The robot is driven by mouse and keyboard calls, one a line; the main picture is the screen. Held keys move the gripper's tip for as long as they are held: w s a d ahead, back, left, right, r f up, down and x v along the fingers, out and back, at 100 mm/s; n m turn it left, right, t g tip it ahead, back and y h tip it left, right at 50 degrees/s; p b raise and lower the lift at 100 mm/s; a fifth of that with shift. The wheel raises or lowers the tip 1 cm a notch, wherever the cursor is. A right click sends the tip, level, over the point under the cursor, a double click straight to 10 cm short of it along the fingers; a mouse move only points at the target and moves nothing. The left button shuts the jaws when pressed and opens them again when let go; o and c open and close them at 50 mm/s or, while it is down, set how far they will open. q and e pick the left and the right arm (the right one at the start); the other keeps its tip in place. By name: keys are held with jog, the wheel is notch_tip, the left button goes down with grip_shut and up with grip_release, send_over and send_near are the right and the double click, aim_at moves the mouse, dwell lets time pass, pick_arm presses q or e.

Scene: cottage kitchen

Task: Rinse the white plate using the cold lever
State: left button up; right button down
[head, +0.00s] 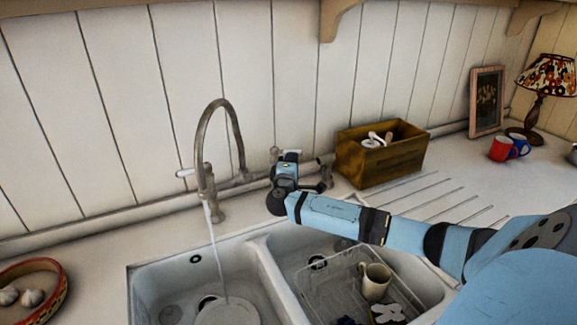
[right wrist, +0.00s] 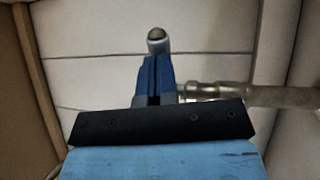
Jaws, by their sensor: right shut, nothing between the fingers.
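The white plate (head: 227,313) lies in the left sink basin, cut off by the bottom edge of the head view. A thin stream of water falls from the curved metal tap (head: 204,150) onto or beside it. A lever with a pale handle (head: 186,173) sticks out on the tap's left side. My right gripper (head: 287,158) is to the right of the tap, shut and empty. In the right wrist view its blue fingers (right wrist: 155,70) are together, with a rounded metal knob (right wrist: 157,38) just beyond the tips. I cannot tell whether they touch. My left gripper is out of view.
The right basin holds a wire rack (head: 325,290) with a cream mug (head: 375,280) and other dishes. A wooden box (head: 380,155) stands behind the draining grooves. A bowl of garlic (head: 35,290) is at the left. In the right wrist view a metal pipe (right wrist: 265,95) runs beside the fingers.

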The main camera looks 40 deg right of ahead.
jog(key=n+t+y+b, duration=0.1)
jog(key=d+n+t+y+b, duration=0.1)
jog(key=t+y+b, duration=0.1)
jog(key=d+n+t+y+b, duration=0.1)
jog(key=n+t+y, duration=0.1)
jog(key=shift+w+d+f+b, duration=0.25)
jog(key=shift+w+f+b, duration=0.05)
jog(key=shift+w+b, duration=0.05)
jog(key=shift+w+d+r+n+t+y+b, duration=0.15)
jog(key=shift+n+t+y+b, duration=0.2)
jog(key=shift+y, duration=0.2)
jog(key=shift+w+d+f+n+t+y+b, duration=0.1)
jog(key=shift+n+t+y+b, duration=0.2)
jog(key=shift+y, duration=0.25)
pick_arm(q)
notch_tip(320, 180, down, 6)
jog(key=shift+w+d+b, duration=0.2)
jog(key=shift+b, duration=0.2)
pick_arm(e)
jog(key=shift+w+d+r, duration=0.15)
jog(key=shift+w+d, duration=0.05)
jog(key=shift+d+r, duration=0.1)
jog(key=shift+r, duration=0.1)
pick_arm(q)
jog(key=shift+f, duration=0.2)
